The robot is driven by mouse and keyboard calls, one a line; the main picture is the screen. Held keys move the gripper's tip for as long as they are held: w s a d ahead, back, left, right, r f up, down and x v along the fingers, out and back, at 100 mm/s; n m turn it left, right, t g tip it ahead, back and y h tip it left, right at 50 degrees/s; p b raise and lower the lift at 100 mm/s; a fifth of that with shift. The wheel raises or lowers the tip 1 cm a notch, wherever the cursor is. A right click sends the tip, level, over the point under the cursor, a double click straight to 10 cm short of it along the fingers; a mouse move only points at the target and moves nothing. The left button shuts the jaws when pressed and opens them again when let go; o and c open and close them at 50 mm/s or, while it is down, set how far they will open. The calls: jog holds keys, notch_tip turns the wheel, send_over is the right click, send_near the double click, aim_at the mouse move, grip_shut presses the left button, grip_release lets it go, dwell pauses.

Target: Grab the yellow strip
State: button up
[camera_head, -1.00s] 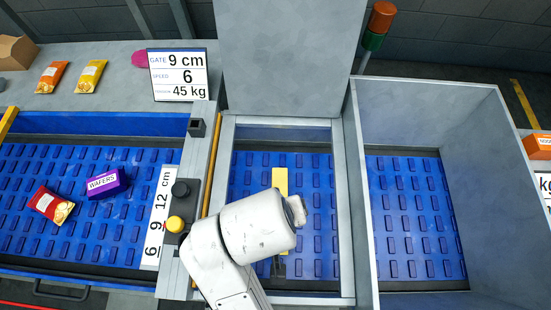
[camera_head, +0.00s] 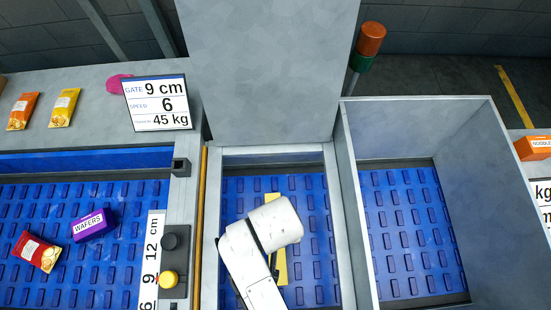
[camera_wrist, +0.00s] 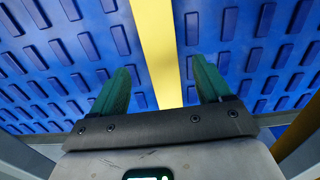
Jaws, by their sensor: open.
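The yellow strip (camera_head: 283,266) lies lengthwise on the blue studded belt of the middle bay, partly hidden by my white arm. In the wrist view the strip (camera_wrist: 153,40) runs from the top edge down between my two green fingers. My gripper (camera_wrist: 160,66) is open, with one finger on each side of the strip and a gap of blue belt on both sides. The strip's lower end is hidden behind the gripper's palm. I cannot tell how far the fingertips are above the belt. In the head view my arm mostly hides the gripper.
A grey wall panel (camera_head: 265,70) stands behind the middle bay. A grey-walled bin (camera_head: 415,125) is to the right. The left belt holds a purple wafers box (camera_head: 92,225) and a red packet (camera_head: 37,251). A yellow button (camera_head: 168,279) sits on the post left of the bay.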

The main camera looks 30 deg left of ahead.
jog(key=shift+a+f+p, duration=0.1)
jog(key=shift+f+p, duration=0.25)
jog(key=shift+f, duration=1.9)
jog(key=c, duration=1.3)
jog(key=shift+r, duration=0.2)
